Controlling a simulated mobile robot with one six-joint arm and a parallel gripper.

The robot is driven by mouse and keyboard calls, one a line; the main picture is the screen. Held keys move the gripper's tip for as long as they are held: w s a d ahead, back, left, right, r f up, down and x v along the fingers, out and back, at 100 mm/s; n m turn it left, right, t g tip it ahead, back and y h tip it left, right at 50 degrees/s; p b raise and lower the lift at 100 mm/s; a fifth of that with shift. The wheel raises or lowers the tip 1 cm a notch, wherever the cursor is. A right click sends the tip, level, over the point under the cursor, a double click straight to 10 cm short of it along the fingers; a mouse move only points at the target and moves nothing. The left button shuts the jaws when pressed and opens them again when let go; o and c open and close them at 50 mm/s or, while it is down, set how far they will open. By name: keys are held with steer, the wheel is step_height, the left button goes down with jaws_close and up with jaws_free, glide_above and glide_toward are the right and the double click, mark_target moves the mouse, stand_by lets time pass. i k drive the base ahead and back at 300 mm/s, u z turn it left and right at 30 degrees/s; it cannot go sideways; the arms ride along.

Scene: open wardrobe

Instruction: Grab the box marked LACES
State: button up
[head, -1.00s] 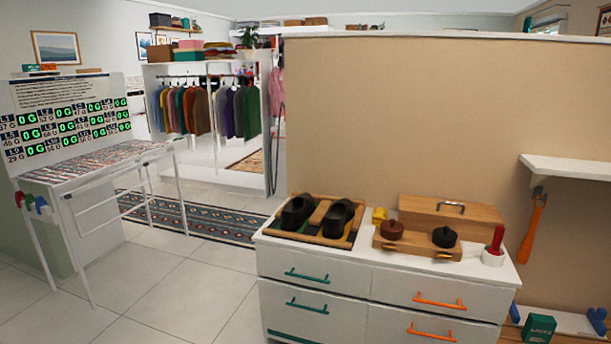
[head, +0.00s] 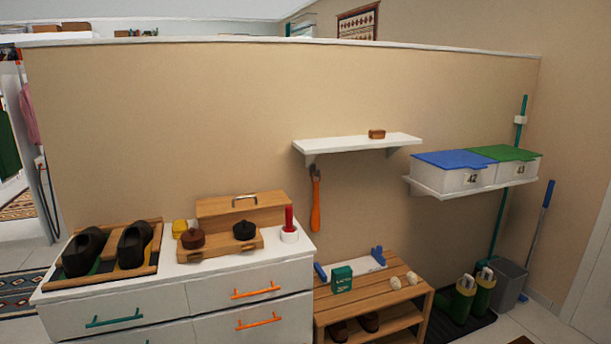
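The box marked LACES (head: 342,280) is small and dark green with pale lettering. It stands upright near the left end of the top of a low wooden slatted rack (head: 405,272), right of the drawer cabinet. A white board with blue end pieces (head: 378,255) is just behind it. My gripper does not show in the head view.
The white drawer cabinet (head: 90,310) carries black shoes (head: 134,245) and a wooden box (head: 243,212). A white shelf (head: 355,144) and an orange shoehorn (head: 316,200) hang above the rack. Green boots (head: 462,298) and a grey bin (head: 508,283) stand at right.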

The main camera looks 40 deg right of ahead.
mark_target(341, 281)
steer(key=u, duration=0.9)
steer(key=k, duration=0.15)
steer(key=z, duration=3.65)
steer(key=i, duration=0.8)
steer(key=u, duration=0.05)
